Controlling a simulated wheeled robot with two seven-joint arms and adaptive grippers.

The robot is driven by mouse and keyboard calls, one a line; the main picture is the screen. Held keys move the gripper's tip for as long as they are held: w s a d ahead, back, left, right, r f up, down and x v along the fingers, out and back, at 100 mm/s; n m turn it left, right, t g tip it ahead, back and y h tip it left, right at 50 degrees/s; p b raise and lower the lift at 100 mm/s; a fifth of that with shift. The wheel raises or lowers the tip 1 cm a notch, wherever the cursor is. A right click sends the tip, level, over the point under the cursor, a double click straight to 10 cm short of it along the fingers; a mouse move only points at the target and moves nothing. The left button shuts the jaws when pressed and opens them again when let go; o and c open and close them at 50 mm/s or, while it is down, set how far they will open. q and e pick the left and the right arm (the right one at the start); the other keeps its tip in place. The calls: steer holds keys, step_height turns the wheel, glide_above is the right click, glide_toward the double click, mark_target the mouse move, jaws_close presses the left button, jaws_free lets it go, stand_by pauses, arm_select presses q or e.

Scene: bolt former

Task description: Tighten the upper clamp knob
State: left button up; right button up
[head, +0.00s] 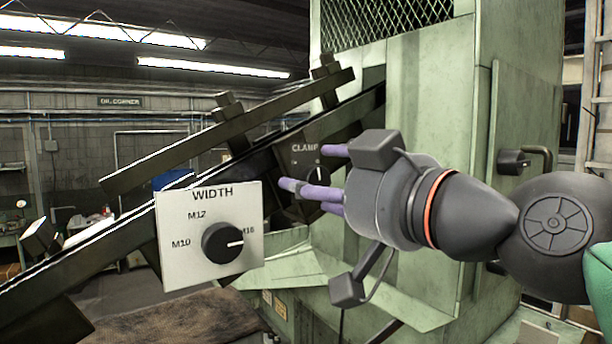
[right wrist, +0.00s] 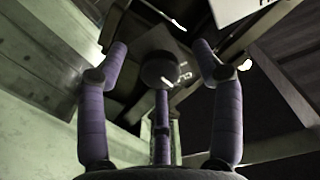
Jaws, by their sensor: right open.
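The clamp knob (head: 318,175) is a small dark round knob with a white pointer line, on a dark plate (head: 287,158) lettered CLAMP on the sloping rail. My right gripper (head: 308,170) comes in from the right, its purple fingers in front of this plate and hiding part of it. In the right wrist view the dark knob (right wrist: 158,70) sits between the spread, empty fingers of my right gripper (right wrist: 161,62). The two outer fingers stand apart from it; whether the middle finger touches it I cannot tell. My left gripper is out of view.
A white WIDTH panel (head: 178,262) with a black dial (head: 222,243) stands left of my gripper. The dark sloping rail (head: 95,262) and an upper bar (head: 180,153) run to the green machine housing (head: 425,95). A dark handle (head: 515,161) is on the housing at right.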

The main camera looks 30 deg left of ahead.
jaws_close()
steer(key=n+b, duration=0.1)
steer(key=n, duration=0.2)
steer(key=shift+a+f+b, duration=0.1)
steer(key=shift+f+b, duration=0.05)
steer(key=shift+b, duration=0.2)
steer(key=n+b, duration=0.1)
steer(key=n, duration=0.2)
steer(key=shift+n, duration=0.9)
jaws_free()
